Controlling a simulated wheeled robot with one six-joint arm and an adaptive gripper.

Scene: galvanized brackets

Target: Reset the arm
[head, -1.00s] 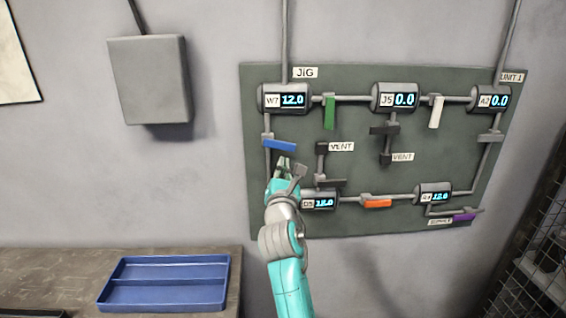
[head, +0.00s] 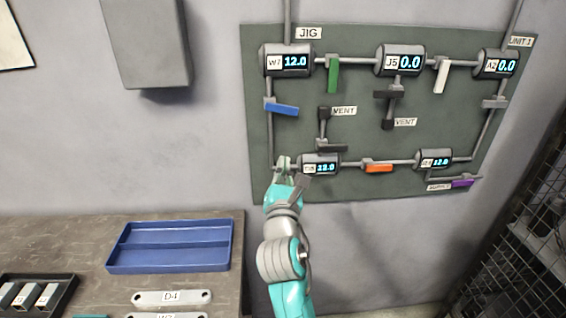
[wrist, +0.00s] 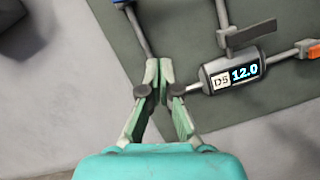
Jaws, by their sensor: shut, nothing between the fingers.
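My teal arm reaches up in the head view, with my gripper (head: 283,163) in front of the lower left of the jig panel (head: 350,190). In the wrist view my gripper (wrist: 158,70) is shut, its pale green fingertips together with nothing between them. It is just left of the gauge D5 (wrist: 236,75), which reads 12.0. The gripper overlaps the pipe corner there; I cannot tell whether it touches. The blue valve handle (head: 282,109) is above the gripper. Behind the gripper, part of the pipe is hidden.
Gauges W7 (head: 287,61), J5 (head: 401,61) and others sit on the panel with green (head: 333,75), white (head: 441,76), orange (head: 378,168) and purple (head: 461,183) handles. A bench at lower left holds a blue tray (head: 170,262) and a plate marked D4 (head: 172,297). A mesh cage (head: 520,220) stands right.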

